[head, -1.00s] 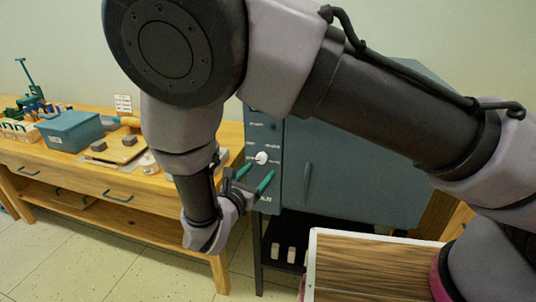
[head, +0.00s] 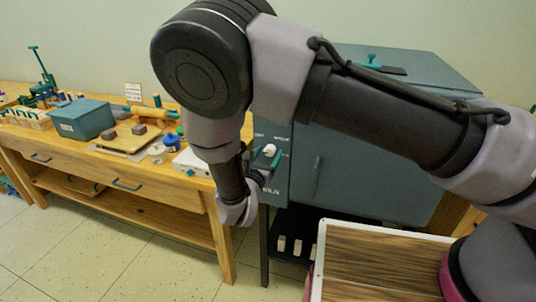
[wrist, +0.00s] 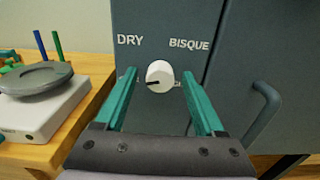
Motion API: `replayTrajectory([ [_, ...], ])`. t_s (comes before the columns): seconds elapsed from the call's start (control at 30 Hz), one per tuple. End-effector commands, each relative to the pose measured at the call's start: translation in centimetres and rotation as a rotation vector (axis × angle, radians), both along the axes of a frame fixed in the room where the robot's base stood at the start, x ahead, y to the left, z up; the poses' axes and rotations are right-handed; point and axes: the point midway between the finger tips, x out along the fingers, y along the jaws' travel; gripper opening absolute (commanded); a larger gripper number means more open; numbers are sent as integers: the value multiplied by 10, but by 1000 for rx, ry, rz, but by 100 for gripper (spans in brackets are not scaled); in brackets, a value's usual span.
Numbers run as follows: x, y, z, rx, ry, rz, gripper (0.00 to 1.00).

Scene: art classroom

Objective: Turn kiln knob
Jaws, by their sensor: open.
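The kiln knob (wrist: 160,72) is a small round white dial on the kiln's grey-blue front panel, between the words DRY and BISQUE. Its dark pointer line lies nearly level, toward the left. My gripper (wrist: 158,84) is open, with one teal finger on each side of the knob and a gap showing at each side. In the head view the knob (head: 269,148) shows at the fingers of my gripper (head: 266,160). Whether the fingertips touch the panel is hard to tell. The panel's lower lettering is partly hidden behind my gripper.
The kiln door handle (wrist: 262,112) stands out right of my gripper. A wooden workbench (head: 120,178) stands left of the kiln, with a white box (wrist: 45,108) carrying a grey disc near its edge. A wood-topped surface (head: 380,265) lies in front of the kiln.

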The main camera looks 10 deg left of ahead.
Motion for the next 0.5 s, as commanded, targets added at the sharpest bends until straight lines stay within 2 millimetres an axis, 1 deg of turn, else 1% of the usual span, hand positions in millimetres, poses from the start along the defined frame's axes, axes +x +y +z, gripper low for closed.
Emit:
replayTrajectory([
  [0.27, 2, 0, 0, 0, 0, 0, 71],
  [0.3, 2, 0, 0, 0, 0, 0, 63],
  [0.37, 2, 0, 0, 0, 0, 0, 40],
  [0.4, 2, 0, 0, 0, 0, 0, 25],
  [0.47, 2, 0, 0, 0, 0, 0, 2],
  [0.5, 2, 0, 0, 0, 0, 0, 0],
])
